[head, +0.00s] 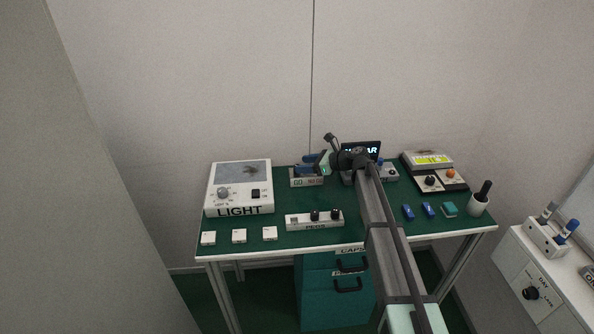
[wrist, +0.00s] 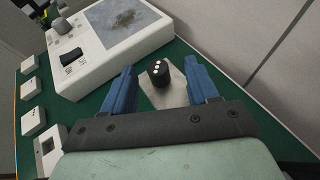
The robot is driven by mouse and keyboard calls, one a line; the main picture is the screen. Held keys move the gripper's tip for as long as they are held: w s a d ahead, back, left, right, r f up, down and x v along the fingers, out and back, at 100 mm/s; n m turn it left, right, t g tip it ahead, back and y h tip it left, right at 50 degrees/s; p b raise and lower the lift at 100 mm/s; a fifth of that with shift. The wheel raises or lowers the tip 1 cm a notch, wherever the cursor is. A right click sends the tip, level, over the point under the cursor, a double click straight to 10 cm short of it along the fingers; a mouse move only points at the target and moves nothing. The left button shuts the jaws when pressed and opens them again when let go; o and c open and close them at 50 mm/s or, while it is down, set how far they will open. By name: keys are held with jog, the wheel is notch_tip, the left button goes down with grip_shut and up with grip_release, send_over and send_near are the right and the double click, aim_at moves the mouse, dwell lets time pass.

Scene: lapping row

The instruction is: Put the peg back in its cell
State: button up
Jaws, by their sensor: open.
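A black peg (wrist: 158,72) with white dots on its top stands upright between my gripper's blue fingers in the wrist view, on a grey block. That block appears to be the "GO NO GO" block (head: 306,182) at the back of the table. My gripper (head: 311,163) is open, with a visible gap between the peg and each finger. In the head view my gripper hides the peg. The white "PEGS" rack (head: 303,225) lies in front, with two black pegs in its middle and right cells. Its left end (wrist: 47,150) shows an empty square cell in the wrist view.
The white LIGHT box (head: 240,187) stands at the left, with several small white blocks (head: 239,236) along the front edge. My arm crosses the table right of the rack.

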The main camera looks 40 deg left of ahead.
aim_at(293, 171)
jog(key=shift+x, duration=2.9)
jog(key=shift+s+d+f, duration=0.15)
jog(key=shift+d, duration=0.05)
grip_shut()
notch_tip(293, 171, up, 9)
jog(key=s+d+f, duration=0.2)
jog(key=s+d, duration=1)
jog(key=s, duration=0.5)
jog(key=shift+d+f, duration=0.25)
jog(key=shift+s, duration=0.1)
